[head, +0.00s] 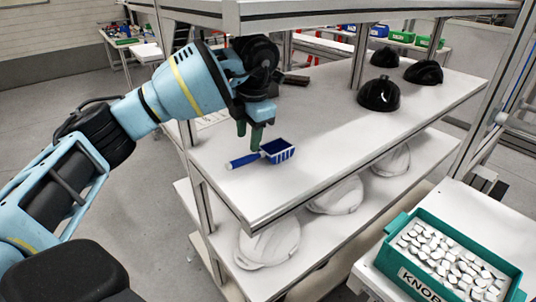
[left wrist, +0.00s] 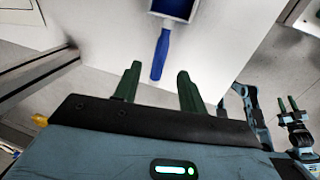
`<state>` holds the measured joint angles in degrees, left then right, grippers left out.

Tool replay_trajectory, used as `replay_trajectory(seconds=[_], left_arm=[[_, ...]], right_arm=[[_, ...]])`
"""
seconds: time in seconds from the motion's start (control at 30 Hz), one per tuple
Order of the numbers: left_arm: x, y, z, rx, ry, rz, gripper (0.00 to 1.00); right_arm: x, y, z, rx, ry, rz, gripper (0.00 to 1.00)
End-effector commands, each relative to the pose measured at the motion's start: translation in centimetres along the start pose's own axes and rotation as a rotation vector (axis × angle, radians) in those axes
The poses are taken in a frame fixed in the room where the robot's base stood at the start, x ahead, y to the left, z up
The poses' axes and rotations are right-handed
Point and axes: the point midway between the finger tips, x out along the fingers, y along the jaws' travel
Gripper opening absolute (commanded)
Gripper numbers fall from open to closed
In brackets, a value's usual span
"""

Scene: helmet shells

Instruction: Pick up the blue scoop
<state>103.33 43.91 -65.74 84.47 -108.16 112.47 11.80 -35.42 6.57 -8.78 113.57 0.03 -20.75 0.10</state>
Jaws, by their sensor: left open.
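The blue scoop (head: 277,151) lies on the upper white shelf, its handle pointing left toward the front edge and its slotted pan to the right. In the left wrist view the scoop handle (left wrist: 160,57) points down toward the gap between my fingers, with the pan partly cut off at the top edge. My left gripper (head: 249,139) is open and empty, fingers pointing down, close over the scoop; it also shows in the left wrist view (left wrist: 158,84). My right gripper (left wrist: 290,104) shows small at the right of the left wrist view; its opening is unclear.
Several black helmet shells (head: 379,94) stand farther back on the upper shelf (head: 330,125). White shells (head: 268,245) sit on the lower shelf. A dark object (head: 295,80) lies behind my left gripper. A teal bin (head: 410,278) of knobs stands at right. Upright posts frame the shelf.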

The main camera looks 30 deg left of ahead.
Motion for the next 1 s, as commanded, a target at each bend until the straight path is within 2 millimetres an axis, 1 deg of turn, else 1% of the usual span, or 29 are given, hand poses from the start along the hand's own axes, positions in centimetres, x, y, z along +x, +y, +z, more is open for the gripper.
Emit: replay_trajectory(seconds=[0.1,0.37,0.5,0.6,0.7,0.8,1.0], left_arm=[[1.4,0.0,0.0,0.000,0.002,-0.002,0.41],[2.3,0.0,0.1,0.000,0.000,-0.001,0.41],[4.2,-0.1,0.3,0.000,0.001,-0.001,0.41],[5.6,-0.1,0.4,0.000,0.001,-0.002,0.41],[6.5,-0.1,0.4,0.000,-0.001,-0.001,0.41],[6.9,-0.1,0.4,0.000,-0.001,0.000,0.41],[6.9,-0.1,0.4,0.000,-0.001,0.000,0.41]], right_arm=[[0.1,0.0,-0.3,-0.001,0.005,0.000,0.36],[0.2,0.1,-1.4,-0.001,0.028,0.001,0.36],[0.2,0.1,-2.0,-0.001,0.040,0.002,0.36],[0.1,0.1,-2.1,-0.001,0.042,0.002,0.36],[0.1,0.1,-2.1,0.000,0.042,0.002,0.36],[0.1,0.1,-2.1,0.000,0.041,0.002,0.36],[0.2,0.1,-1.8,0.000,0.035,0.002,0.36]])
